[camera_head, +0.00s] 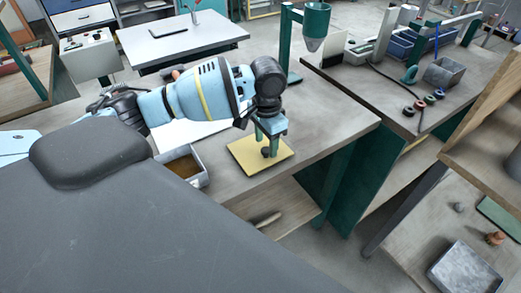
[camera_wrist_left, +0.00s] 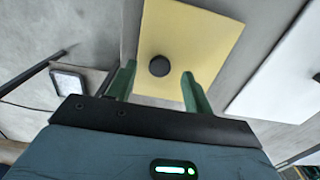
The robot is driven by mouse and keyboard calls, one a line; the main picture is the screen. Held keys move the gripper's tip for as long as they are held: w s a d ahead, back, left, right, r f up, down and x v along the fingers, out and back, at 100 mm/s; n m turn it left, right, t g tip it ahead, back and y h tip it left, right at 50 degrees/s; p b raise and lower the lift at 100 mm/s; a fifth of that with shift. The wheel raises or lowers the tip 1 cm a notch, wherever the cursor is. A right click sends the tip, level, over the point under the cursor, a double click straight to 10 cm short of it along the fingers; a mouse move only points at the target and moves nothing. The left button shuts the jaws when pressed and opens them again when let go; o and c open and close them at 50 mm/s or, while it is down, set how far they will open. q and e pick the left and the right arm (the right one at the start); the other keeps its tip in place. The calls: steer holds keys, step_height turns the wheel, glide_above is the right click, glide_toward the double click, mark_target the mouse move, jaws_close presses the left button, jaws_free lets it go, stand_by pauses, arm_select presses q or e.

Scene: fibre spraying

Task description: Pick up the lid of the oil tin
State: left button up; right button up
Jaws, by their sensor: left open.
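A small round black piece, seemingly the oil tin's lid (camera_head: 266,153), lies on a yellow mat (camera_head: 246,163) on the workbench. In the left wrist view the lid (camera_wrist_left: 159,66) shows as a dark disc near the middle of the mat (camera_wrist_left: 212,38). My left gripper (camera_head: 267,143) points down over the mat with its green fingers apart. In the left wrist view the gripper (camera_wrist_left: 158,75) has one finger on each side of the lid, with nothing visibly clamped. The height gap is hard to tell. I cannot make out the oil tin. My right gripper is out of view.
A metal tray with brown contents (camera_head: 200,181) stands left of the mat. A white sheet (camera_wrist_left: 284,70) lies near the mat. A green funnel on a stand (camera_head: 315,22) rises behind. The bench (camera_head: 335,118) is bare right of the mat, up to its edge.

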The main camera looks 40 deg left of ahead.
mark_target(266, 150)
arm_select(q)
step_height(266, 150, down, 2)
steer(key=shift+f, duration=0.1)
jaws_close()
stand_by(0.4)
steer(key=shift+r, duration=0.2)
step_height(266, 150, up, 10)
steer(key=shift+p, duration=0.35)
